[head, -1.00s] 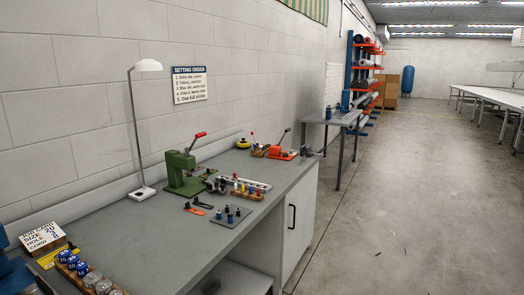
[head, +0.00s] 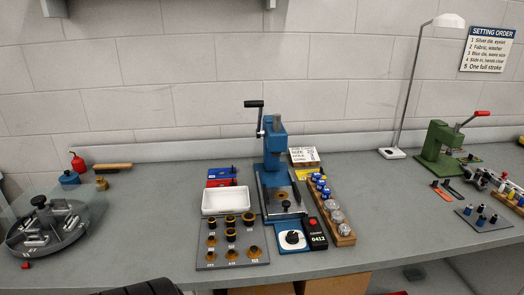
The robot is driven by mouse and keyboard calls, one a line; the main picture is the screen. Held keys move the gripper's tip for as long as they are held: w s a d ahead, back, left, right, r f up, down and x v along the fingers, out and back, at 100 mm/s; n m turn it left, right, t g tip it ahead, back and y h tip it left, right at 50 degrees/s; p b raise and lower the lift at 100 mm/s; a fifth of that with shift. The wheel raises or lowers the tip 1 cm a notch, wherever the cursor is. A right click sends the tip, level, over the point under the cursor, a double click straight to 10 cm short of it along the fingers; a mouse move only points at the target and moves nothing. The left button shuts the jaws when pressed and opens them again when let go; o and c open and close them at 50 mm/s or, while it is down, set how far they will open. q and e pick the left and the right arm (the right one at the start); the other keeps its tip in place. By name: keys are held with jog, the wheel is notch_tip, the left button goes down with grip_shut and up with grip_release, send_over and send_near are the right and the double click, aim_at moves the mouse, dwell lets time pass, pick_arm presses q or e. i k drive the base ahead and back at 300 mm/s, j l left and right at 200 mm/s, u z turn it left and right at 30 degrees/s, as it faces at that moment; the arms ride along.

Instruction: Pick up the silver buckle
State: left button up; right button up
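A round dark tray (head: 12,240) with a black knob stands at the left end of the bench. Several silver metal pieces (head: 36,241) lie in its compartments, under what looks like a clear cover. They look like buckles or similar fittings, but they are too small to tell which is the silver buckle. Neither gripper can be made out. A black ridged shape at the bottom edge, left of centre, is cut off and looks like part of my own body.
A blue hand press (head: 274,145) stands mid-bench. A green press (head: 436,150) and lamp (head: 393,153) are at right. Bench between round tray and die plate is clear.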

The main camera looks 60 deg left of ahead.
aim_at(26, 231)
jog(key=u, duration=3.3)
